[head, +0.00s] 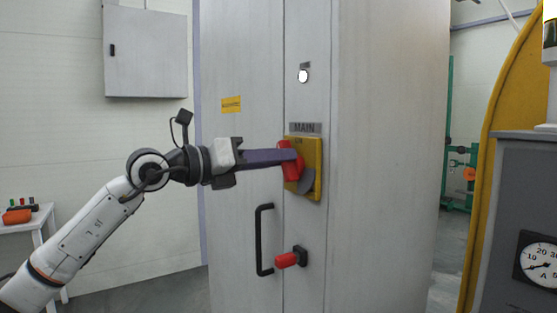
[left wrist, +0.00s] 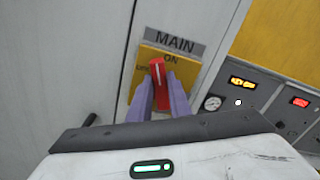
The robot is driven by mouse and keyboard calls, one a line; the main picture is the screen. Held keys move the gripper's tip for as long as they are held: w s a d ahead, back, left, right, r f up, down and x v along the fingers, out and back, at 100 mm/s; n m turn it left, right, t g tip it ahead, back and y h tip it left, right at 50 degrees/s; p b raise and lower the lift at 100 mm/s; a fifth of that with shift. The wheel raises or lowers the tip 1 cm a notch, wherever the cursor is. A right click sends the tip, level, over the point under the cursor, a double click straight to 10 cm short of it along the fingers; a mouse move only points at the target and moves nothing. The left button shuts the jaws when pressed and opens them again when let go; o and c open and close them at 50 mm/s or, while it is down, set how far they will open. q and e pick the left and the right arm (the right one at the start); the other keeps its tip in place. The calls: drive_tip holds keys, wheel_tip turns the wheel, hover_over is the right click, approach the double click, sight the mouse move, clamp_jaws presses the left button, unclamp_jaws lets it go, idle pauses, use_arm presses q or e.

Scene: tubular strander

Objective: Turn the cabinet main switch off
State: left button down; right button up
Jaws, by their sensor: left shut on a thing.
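The cabinet main switch is a red handle (head: 291,165) on a yellow plate (head: 318,150) under a "MAIN" label (head: 305,128) on the grey cabinet (head: 385,150). My left gripper (head: 290,158) reaches in from the left, its purple fingers at the handle. In the left wrist view the red handle (left wrist: 158,76) stands between the two fingers (left wrist: 159,90), which are shut on it. There the handle is close to upright, near the word "ON" on the yellow plate (left wrist: 150,58). A grey part covers the plate's lower right in the head view. My right gripper is not in view.
Below the switch are a black door handle (head: 263,240) and a red knob (head: 287,260). A white lamp (head: 303,76) sits above. A grey panel with a gauge (head: 540,260) stands at the right. A small table (head: 30,218) is at the far left.

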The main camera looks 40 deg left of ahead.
use_arm(q)
drive_tip(key=shift+w+a+f+n, duration=0.1)
drive_tip(key=shift+a+f+n, duration=0.15)
drive_tip(key=shift+n, duration=1.9)
drive_tip(key=shift+w+a+f+n, duration=0.15)
drive_tip(key=shift+f+n, duration=0.25)
drive_tip(key=shift+n, duration=1.7)
drive_tip(key=shift+a+f+n, duration=0.2)
drive_tip(key=shift+f+n, duration=0.1)
drive_tip(key=shift+n, duration=1.85)
drive_tip(key=c, duration=1.6)
unclamp_jaws()
drive_tip(key=shift+c, duration=0.2)
